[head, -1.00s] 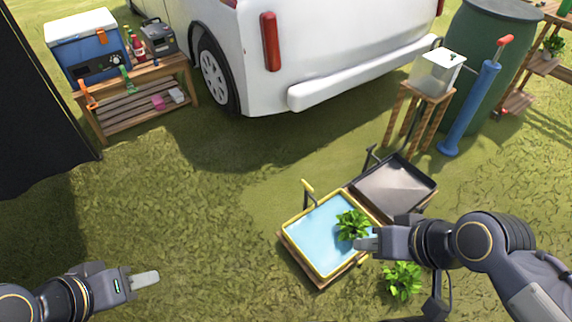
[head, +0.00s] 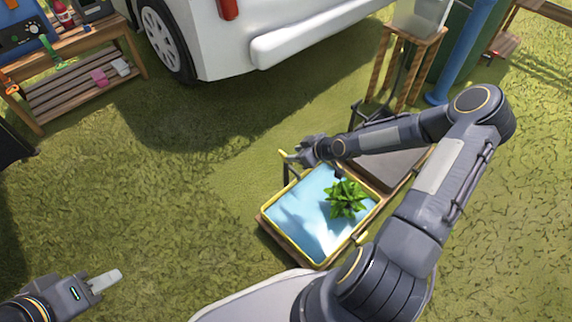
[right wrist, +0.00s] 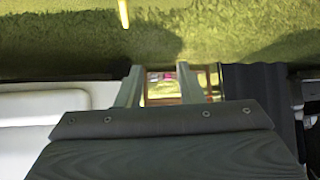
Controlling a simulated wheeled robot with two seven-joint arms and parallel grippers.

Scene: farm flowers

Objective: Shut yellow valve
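The yellow valve (head: 283,154) is a small yellow handle on a dark pipe at the back left corner of the yellow-rimmed tray (head: 283,241). My right gripper (head: 292,158) is right beside the handle and partly covers it; I cannot tell whether they touch. In the right wrist view my right gripper (right wrist: 160,85) is open, with a gap between its fingers. A yellow bar (right wrist: 123,13) shows at that view's top, away from the fingers, perhaps the handle. My left gripper (head: 105,281) is low at the left over grass, empty; its finger gap is not visible.
Blue water and a green plant (head: 345,199) are in the tray. A dark tray (head: 385,168) stands behind it, partly under my right arm. A white vehicle (head: 310,40), wooden stand (head: 428,48), blue pump (head: 457,58) and wooden shelf (head: 75,100) stand around. The left grass is clear.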

